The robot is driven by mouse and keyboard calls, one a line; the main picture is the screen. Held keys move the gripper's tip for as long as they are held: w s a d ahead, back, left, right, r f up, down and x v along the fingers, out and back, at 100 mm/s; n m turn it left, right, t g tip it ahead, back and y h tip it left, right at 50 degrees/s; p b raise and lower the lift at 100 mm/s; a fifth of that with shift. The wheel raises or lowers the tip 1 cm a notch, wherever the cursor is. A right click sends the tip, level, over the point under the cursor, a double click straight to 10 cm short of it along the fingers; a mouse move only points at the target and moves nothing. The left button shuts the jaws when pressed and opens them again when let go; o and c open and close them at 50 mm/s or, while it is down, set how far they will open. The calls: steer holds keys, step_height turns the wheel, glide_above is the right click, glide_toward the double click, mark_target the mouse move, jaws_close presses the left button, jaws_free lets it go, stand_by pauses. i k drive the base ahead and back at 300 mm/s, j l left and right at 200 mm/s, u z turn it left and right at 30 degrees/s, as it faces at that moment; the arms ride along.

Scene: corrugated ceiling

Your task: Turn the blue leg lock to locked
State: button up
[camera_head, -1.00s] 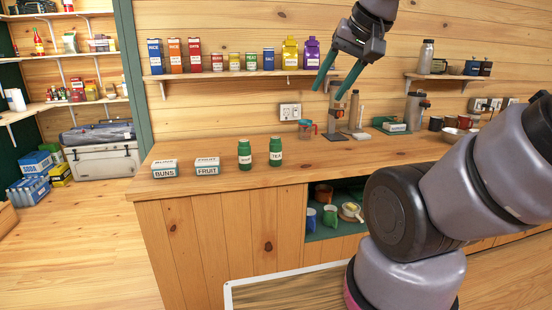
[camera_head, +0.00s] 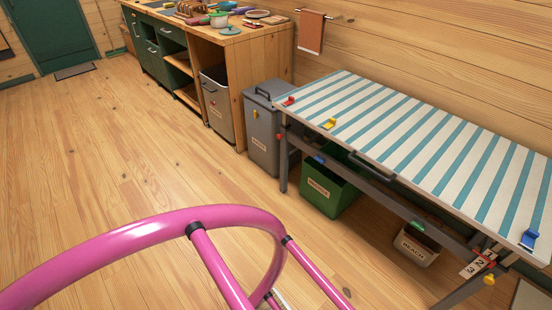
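A folding table (camera_head: 400,112) with a blue and white striped top stands at the right. A small blue part (camera_head: 320,158) sits on the rail under its front edge, near the left leg; it looks like a lever, but its setting is too small to read. Another blue piece, a clip (camera_head: 528,240), sits on the tabletop at the right front edge. A green part (camera_head: 418,225) is on the same rail farther right. A red knob (camera_head: 282,133) is at the left leg. My gripper is out of view.
A green bin (camera_head: 328,188) and a small beach box (camera_head: 416,244) stand under the table. A grey bin (camera_head: 266,128) stands left of it, beside a wooden counter (camera_head: 240,42). Pink tubing, possibly mine, fills the lower left. The floor beyond is clear.

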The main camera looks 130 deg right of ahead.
mark_target(320, 160)
steer(key=z, duration=5.7)
steer(key=j+z, duration=0.1)
steer(key=j, duration=0.3)
steer(key=k+j+z, duration=0.15)
steer(key=j, duration=0.25)
steer(key=j+z, duration=0.1)
steer(key=j, duration=0.3)
steer(key=k+j+z, duration=0.1)
steer(key=j, duration=0.25)
steer(key=k+j+z, duration=0.15)
steer(key=j, duration=0.25)
steer(key=k+j+z, duration=0.1)
steer(key=j, duration=0.25)
steer(key=i+l, duration=0.1)
steer(key=i, duration=0.65)
